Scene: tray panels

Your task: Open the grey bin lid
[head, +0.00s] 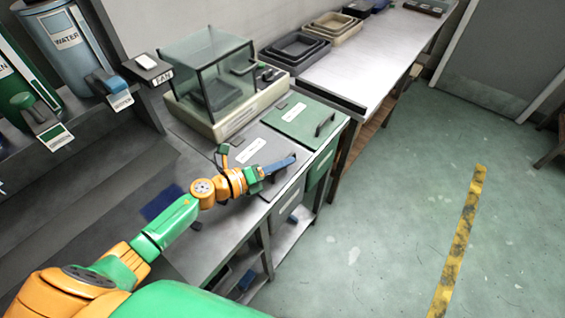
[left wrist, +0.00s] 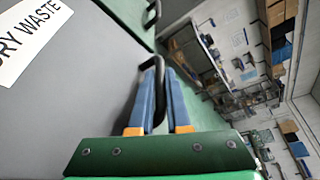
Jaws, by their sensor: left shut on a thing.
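The grey bin lid (head: 232,138) carries a white label that reads "...RY WASTE" in the left wrist view, where the lid (left wrist: 85,95) fills the left side. It looks flat and closed, beside the green lid. My left gripper (head: 290,161) is at the lid's front edge. In the left wrist view its blue fingers (left wrist: 162,88) are shut on the lid's dark handle (left wrist: 160,112), which runs between them. In the head view the fingers and wrist hide the handle. My right gripper is in neither view.
A green lid (head: 298,117) with a dark handle lies just beyond the grey one. A glass-sided box (head: 208,70) stands behind the lids. A fan switch box (head: 152,70) and a water dispenser (head: 68,45) are at left. The floor (head: 400,190) at right is clear.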

